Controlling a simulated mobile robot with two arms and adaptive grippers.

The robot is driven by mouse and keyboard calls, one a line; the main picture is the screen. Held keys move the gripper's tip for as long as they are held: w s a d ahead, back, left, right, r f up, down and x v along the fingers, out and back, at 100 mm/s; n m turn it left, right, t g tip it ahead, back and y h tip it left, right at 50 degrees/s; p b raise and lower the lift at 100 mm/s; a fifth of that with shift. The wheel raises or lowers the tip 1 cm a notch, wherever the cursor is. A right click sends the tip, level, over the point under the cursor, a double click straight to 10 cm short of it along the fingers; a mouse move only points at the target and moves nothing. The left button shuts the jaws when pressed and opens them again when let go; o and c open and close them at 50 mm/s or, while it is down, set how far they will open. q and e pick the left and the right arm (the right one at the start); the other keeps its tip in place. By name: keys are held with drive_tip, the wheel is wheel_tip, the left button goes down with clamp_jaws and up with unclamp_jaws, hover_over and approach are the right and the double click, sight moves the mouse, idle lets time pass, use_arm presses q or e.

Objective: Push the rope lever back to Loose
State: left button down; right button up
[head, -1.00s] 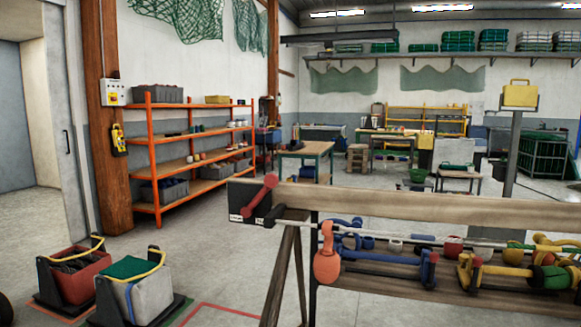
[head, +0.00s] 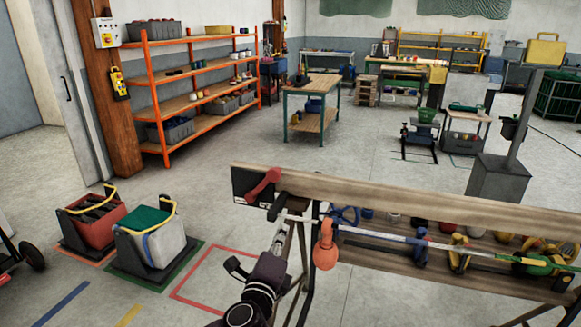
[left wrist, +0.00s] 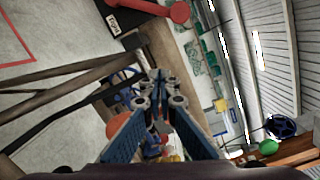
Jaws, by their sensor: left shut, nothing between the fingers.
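The red rope lever (head: 262,187) sits on a dark box (head: 240,184) at the left end of the wooden beam. It slants, its thicker round end up and to the right. My right gripper is not in view.
A rope (head: 420,242) runs along the beam (head: 400,192). An orange float (head: 325,252) hangs close right of my left gripper. A shelf (head: 440,262) of several floats and tools lies under the beam. Two bins stand on the floor at left. Floor left of the trestle is open.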

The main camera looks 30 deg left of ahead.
use_arm(q)
drive_tip(key=r, duration=0.1)
drive_tip(key=w+r+m, duration=0.1)
drive_tip(key=r, duration=0.1)
drive_tip(key=shift+w+a+r+t+p, duration=0.1)
drive_tip(key=shift+w+t+p, duration=0.1)
drive_tip(key=shift+t+p, duration=0.15)
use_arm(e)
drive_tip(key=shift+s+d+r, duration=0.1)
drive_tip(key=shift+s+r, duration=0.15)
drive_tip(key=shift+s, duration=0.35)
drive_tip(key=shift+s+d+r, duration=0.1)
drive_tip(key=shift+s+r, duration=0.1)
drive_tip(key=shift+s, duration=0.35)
use_arm(q)
drive_tip(key=p+x, duration=0.3)
drive_tip(key=x, duration=0.6)
drive_tip(key=shift+w+a, duration=0.1)
drive_tip(key=shift+w, duration=0.2)
drive_tip(key=a, duration=0.1)
drive_tip(key=a+r+p, duration=0.1)
drive_tip(key=a+p, duration=0.1)
drive_tip(key=shift+a+r, duration=0.35)
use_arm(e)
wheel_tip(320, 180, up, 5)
